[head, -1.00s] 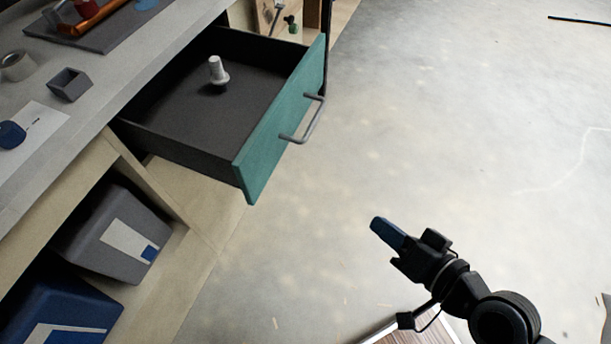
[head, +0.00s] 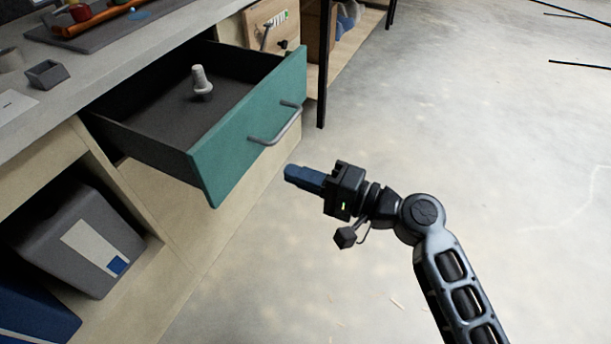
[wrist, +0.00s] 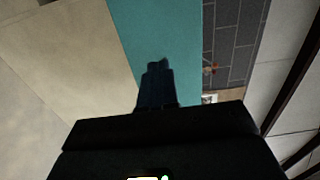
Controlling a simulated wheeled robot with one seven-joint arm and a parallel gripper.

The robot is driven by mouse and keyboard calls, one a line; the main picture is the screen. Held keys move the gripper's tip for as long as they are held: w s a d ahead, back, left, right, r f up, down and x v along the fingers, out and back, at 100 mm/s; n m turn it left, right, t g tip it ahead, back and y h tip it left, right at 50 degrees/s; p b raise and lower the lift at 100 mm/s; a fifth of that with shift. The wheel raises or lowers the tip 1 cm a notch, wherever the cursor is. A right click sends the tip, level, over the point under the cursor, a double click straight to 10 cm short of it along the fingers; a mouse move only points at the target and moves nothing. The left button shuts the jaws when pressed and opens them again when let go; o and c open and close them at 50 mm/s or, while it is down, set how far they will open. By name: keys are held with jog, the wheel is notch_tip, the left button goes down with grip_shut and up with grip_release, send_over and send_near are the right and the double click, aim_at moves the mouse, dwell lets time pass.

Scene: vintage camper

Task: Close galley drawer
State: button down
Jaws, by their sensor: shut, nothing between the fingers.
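The galley drawer (head: 255,125) stands pulled out from the counter, with a teal front and a grey bar handle (head: 277,128). A small white bolt-shaped object (head: 201,82) stands inside on its dark floor. My gripper (head: 288,172) is shut and empty, in front of the drawer front and a little below the handle in the head view. It points left toward the teal panel and looks apart from it. In the wrist view the shut blue fingers (wrist: 157,66) point at the teal drawer front (wrist: 165,30); the handle does not show there.
The grey counter top (head: 45,100) with a small grey box (head: 47,73) lies above the drawer. A grey bin (head: 85,240) and a blue bin (head: 35,310) sit on the shelf below. A dark table leg (head: 323,70) stands behind the drawer.

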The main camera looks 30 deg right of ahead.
aim_at(237, 153)
jog(key=x, duration=1)
jog(key=shift+w+p, duration=0.1)
jog(key=shift+p, duration=0.2)
jog(key=shift+a, duration=0.1)
jog(key=shift+w+a, duration=0.3)
jog(key=shift+w, duration=0.2)
jog(key=b+x, duration=0.5)
jog(key=x, duration=0.7)
jog(key=b+x, duration=0.5)
jog(key=x, duration=0.8)
jog(key=shift+f+b, duration=0.2)
jog(key=shift+b, duration=0.1)
jog(key=shift+w+a+r, duration=0.1)
jog(key=shift+w+a, duration=0.2)
jog(key=shift+w, duration=0.1)
jog(key=shift+r+b, duration=0.3)
jog(key=shift+a, duration=0.1)
